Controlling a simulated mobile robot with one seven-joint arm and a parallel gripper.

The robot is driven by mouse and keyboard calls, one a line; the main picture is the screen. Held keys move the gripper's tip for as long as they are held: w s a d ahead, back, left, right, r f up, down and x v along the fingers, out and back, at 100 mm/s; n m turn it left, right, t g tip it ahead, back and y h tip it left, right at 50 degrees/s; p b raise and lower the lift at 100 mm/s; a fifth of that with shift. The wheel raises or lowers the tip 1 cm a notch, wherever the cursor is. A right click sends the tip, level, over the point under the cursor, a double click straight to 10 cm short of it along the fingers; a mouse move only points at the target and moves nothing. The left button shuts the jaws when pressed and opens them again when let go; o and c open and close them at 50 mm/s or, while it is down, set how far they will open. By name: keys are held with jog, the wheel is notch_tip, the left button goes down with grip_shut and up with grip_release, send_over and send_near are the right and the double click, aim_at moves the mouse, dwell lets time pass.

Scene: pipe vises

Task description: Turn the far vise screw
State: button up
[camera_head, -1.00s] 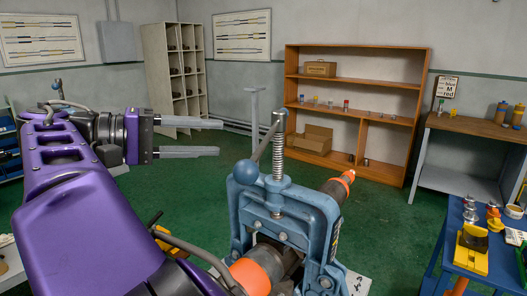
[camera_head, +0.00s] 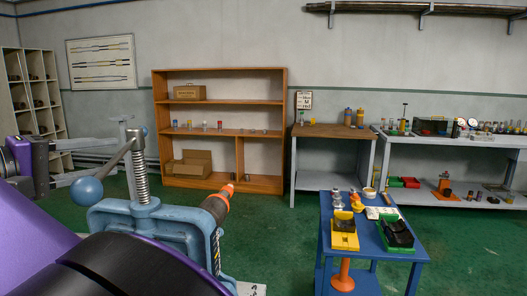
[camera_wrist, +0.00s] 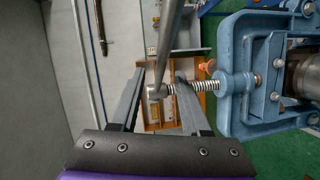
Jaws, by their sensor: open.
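A blue pipe vise (camera_head: 165,222) stands at lower left in the head view. Its upright threaded screw (camera_head: 141,178) has a grey bar handle (camera_head: 117,160) with a blue ball at its lower end. In the wrist view, the screw (camera_wrist: 190,87) and bar (camera_wrist: 168,40) lie in front of the vise body (camera_wrist: 240,75). My gripper (camera_head: 115,158) is open and empty, left of the screw top in the head view. In the wrist view, the bar and screw head show between the spread fingers of my gripper (camera_wrist: 159,75); I cannot tell the depth between them.
A pipe with an orange end (camera_head: 217,204) sticks out behind the vise. A blue table (camera_head: 372,236) with yellow and black items stands at right. A wooden shelf (camera_head: 220,75) and grey benches line the back wall. Green floor is open between.

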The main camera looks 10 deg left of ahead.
aim_at(119, 152)
jog(key=shift+x, duration=1.7)
grip_shut()
